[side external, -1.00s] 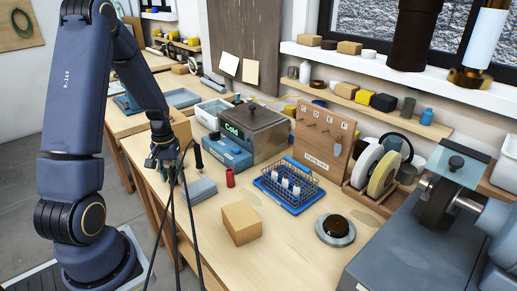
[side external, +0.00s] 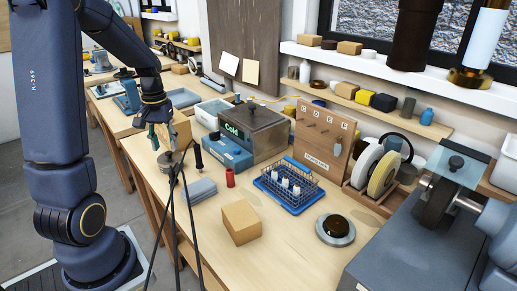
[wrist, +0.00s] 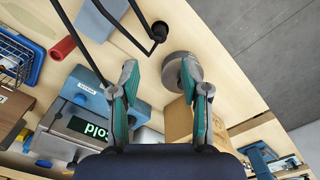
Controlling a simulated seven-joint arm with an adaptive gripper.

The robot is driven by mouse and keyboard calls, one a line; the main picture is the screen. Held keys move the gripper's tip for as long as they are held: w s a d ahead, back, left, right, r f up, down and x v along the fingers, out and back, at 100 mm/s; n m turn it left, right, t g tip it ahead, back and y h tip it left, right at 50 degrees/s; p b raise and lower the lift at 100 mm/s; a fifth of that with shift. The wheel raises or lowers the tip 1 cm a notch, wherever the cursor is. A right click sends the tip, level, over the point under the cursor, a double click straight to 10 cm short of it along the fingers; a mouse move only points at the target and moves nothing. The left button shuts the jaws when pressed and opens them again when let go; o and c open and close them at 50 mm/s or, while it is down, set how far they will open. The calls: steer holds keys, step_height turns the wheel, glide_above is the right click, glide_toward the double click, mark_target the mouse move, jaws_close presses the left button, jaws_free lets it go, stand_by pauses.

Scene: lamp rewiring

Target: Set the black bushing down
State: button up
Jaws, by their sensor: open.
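My gripper (wrist: 158,78) is open, with nothing between its two green-padded fingers. In the side view my gripper (side external: 159,132) hangs above the left edge of the bench. The disc (side external: 167,159) also shows below my gripper in the side view; the bushing cannot be made out there.
Thin black lines (side external: 176,225) rise in front of the bench. A blue tray with a wire rack (side external: 288,186) is farther right.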

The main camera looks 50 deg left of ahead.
steer(key=w+d+r+m+t, duration=0.1)
steer(key=w+d+r+m, duration=0.15)
steer(key=d+r, duration=0.45)
steer(key=s+d+r+m+t, duration=0.2)
steer(key=s+d+m, duration=0.1)
steer(key=d, duration=0.5)
steer(key=s+d+r+m+t, duration=0.2)
steer(key=s+d+m, duration=0.1)
steer(key=d, duration=0.6)
steer(key=shift+s+d+r+t, duration=0.25)
steer(key=shift+s+t, duration=0.05)
steer(key=shift+s, duration=0.45)
